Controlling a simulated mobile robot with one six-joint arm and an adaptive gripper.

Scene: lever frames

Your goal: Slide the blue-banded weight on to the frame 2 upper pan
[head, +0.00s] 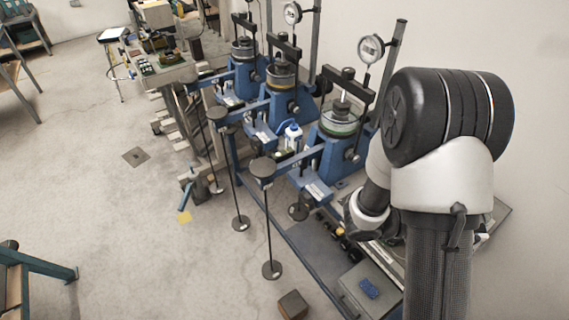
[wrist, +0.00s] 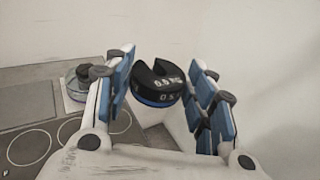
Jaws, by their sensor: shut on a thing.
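In the wrist view my gripper (wrist: 160,88) is shut on the blue-banded weight (wrist: 158,78), a black slotted disc with white markings and a blue band at its lower edge. The slot shows at its top. In the head view my arm hides the gripper and weight. Three blue lever frames stand in a row; their number labels are not readable. The nearest has a dark upper pan (head: 263,167) on a rod, the middle one an upper pan (head: 217,113), and the farthest a smaller pan (head: 190,88). All the upper pans look empty.
Lower discs (head: 271,270) hang on the rods near the floor. A blue-and-white bottle (head: 293,136) stands between the near frames. Small dark weights (head: 340,238) lie on the bench by my arm.

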